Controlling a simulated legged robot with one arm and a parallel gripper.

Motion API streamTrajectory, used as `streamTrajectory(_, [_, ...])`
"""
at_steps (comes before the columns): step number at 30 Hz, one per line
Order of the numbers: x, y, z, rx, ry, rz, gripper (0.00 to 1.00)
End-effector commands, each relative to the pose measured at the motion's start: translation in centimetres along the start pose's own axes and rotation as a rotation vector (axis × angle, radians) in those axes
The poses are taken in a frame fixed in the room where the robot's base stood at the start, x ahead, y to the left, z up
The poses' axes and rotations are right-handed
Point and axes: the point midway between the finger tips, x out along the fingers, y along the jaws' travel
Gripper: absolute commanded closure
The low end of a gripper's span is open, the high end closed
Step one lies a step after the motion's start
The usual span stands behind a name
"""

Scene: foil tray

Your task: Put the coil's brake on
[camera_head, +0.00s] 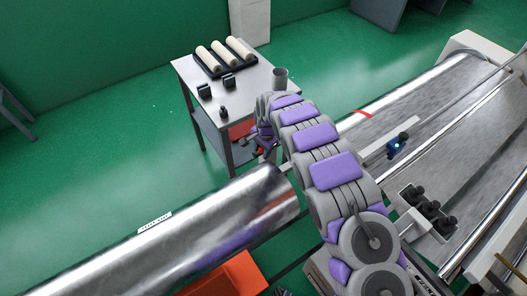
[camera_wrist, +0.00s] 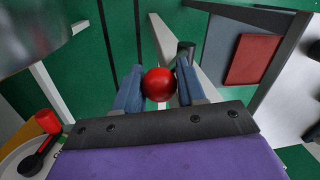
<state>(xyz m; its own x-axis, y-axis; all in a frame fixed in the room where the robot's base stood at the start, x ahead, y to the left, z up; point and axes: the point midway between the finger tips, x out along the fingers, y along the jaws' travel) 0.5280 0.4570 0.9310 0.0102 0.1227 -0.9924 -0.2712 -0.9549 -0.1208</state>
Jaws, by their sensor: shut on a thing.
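The coil (camera_head: 170,232) is a large shiny metal roll lying across the lower left of the head view. My gripper (camera_wrist: 158,84) is shut on a red ball knob (camera_wrist: 159,85), with one blue finger on each side of it. I take the knob to be the brake's handle, but its stem is mostly hidden. In the head view my gripper (camera_head: 264,146) is beyond the coil's right end, close to the side table, and partly hidden by my arm. A red-ended black handle (camera_wrist: 47,124) on a pale round part shows at the left of the wrist view.
A side table (camera_head: 216,103) behind my gripper bears a black tray (camera_head: 248,64) with cream rolls, small black blocks and a grey cup (camera_head: 280,78). An orange bin (camera_head: 226,276) sits below the coil. The machine bed (camera_head: 450,110) fills the right. Green floor is open at left.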

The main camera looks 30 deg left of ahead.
Motion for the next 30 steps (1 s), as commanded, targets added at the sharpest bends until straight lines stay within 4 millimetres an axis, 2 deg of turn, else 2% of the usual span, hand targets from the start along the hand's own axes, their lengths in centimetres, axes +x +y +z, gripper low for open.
streamTrajectory(1, [0.4,-0.1,0.4,-0.003,-0.010,0.020,1.00])
streamTrajectory(14, [0.0,-1.2,0.5,-0.002,-0.030,0.131,1.00])
streamTrajectory(30, [-0.4,-1.0,0.2,0.014,-0.037,0.205,1.00])
